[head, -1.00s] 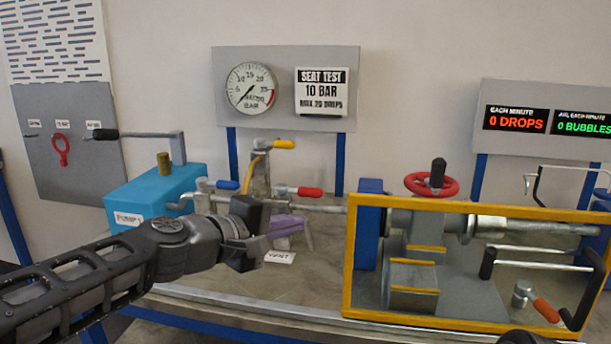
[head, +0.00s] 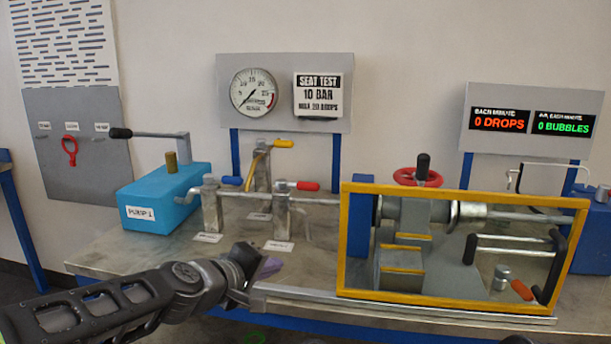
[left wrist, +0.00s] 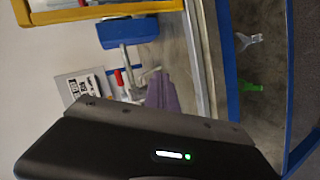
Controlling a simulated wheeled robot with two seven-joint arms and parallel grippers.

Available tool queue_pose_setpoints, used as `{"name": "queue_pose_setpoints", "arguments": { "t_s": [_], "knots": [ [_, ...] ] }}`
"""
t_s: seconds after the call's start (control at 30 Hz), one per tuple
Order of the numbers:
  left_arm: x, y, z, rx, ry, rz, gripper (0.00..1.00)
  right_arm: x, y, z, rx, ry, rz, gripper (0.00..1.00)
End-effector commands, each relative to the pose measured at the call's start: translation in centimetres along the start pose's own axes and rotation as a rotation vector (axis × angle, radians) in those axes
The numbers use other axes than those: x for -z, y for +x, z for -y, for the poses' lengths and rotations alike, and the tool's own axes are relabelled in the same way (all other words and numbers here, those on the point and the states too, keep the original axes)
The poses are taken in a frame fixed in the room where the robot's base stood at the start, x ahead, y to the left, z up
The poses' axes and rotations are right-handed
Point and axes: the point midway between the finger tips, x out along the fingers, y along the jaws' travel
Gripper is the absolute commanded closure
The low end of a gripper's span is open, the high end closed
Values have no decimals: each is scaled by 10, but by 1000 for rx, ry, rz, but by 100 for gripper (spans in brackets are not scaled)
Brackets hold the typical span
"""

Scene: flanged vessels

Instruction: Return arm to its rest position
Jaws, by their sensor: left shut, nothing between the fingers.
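My left arm comes in from the left in the head view, and its gripper (head: 262,270) is low at the bench's front edge. Its purple-grey fingers are shut with nothing between them. The fingers also show in the left wrist view (left wrist: 162,98), pointing toward the bench. The gripper is apart from the valves and the yellow frame. My right gripper does not show clearly in either view.
A blue pump box (head: 165,196) and valves with blue, yellow and red handles (head: 306,186) stand behind the gripper. A yellow frame (head: 450,306) around a clamped valve is to the right. The bench edge (head: 300,295) runs close by.

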Motion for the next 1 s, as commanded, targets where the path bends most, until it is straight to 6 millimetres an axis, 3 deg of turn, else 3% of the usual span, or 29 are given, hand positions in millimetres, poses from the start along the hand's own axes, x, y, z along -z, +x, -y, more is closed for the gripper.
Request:
{"name": "queue_pose_setpoints", "arguments": {
  "t_s": [0.17, 0.27, 0.43, 0.6, 0.7, 0.8, 0.9, 1.0],
  "knots": [
    [-16, 25, 74, 133, 110, 12, 100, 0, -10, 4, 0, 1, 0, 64],
    [-36, 36, 130, 225, 194, 48, 100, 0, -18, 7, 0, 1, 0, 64],
    [-106, 34, 251, 391, 355, 204, 100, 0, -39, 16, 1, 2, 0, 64],
    [-197, -11, 345, 491, 447, 433, 100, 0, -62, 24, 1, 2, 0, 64],
    [-246, -47, 380, 528, 451, 567, 100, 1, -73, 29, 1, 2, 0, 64],
    [-282, -80, 402, 565, 423, 670, 100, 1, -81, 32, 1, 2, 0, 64],
    [-304, -101, 414, 597, 389, 730, 100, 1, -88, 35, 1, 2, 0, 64],
    [-312, -109, 417, 610, 370, 753, 100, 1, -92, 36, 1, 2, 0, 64]
  ]
}}
